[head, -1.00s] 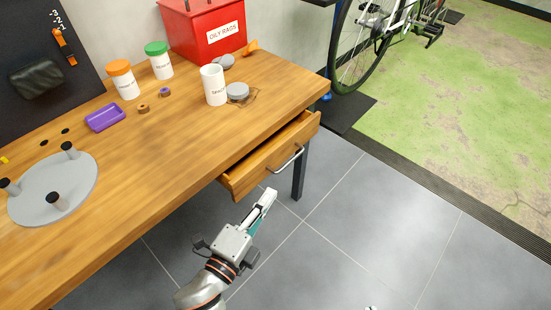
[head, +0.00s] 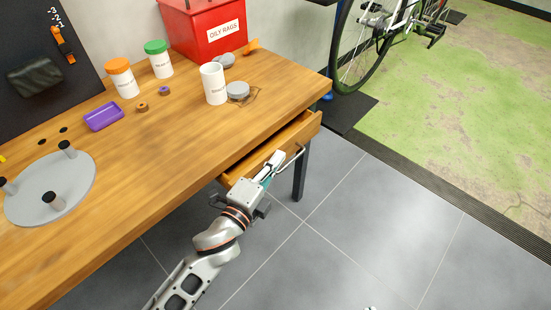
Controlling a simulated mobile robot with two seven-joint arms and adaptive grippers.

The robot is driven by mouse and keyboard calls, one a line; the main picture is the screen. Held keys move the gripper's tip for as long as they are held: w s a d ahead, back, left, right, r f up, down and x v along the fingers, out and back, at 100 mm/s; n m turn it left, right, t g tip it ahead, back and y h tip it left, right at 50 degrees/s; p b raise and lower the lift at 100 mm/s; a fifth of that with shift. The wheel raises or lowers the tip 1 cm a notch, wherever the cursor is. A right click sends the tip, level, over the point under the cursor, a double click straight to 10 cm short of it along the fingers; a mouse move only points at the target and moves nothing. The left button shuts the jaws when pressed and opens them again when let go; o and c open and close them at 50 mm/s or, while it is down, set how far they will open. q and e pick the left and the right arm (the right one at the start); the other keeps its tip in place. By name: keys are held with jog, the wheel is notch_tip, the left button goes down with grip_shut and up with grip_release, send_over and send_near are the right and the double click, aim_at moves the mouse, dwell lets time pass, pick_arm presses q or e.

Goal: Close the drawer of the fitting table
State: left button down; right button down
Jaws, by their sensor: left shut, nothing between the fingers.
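The wooden fitting table (head: 190,130) fills the left and middle of the head view. Its drawer (head: 302,130) is part-way open under the table's right front edge, with a metal bar handle (head: 291,164) on its front. My left gripper (head: 276,158) is shut and empty, with its fingertips at the drawer front close to the left part of the handle. I cannot tell whether they touch it. The gripper hides part of the drawer front.
On the table stand a red oily rags bin (head: 205,28), white jars with orange (head: 122,78) and green (head: 158,60) lids, a white cup (head: 213,84), a purple tray (head: 104,116) and a grey disc (head: 50,188). A table leg (head: 301,172) is below the drawer.

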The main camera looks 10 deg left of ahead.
aim_at(268, 153)
pick_arm(q)
jog(key=shift+w+a, duration=0.1)
jog(key=shift+a, duration=0.1)
pick_arm(e)
jog(key=shift+w+r, duration=0.1)
jog(key=shift+r, duration=0.1)
pick_arm(q)
jog(key=shift+w+a+r+p, duration=0.2)
jog(key=shift+w+a+p, duration=0.15)
jog(key=shift+a, duration=0.2)
jog(key=shift+w+a+r+p, duration=0.2)
jog(key=shift+w+a, duration=0.2)
jog(key=shift+a, duration=0.15)
jog(key=shift+f, duration=0.4)
pick_arm(e)
jog(key=shift+s+d+f, duration=0.35)
jog(key=shift+d+f, duration=0.15)
jog(key=shift+f, duration=0.2)
pick_arm(q)
jog(key=shift+s, duration=0.1)
pick_arm(e)
jog(key=shift+r, duration=0.15)
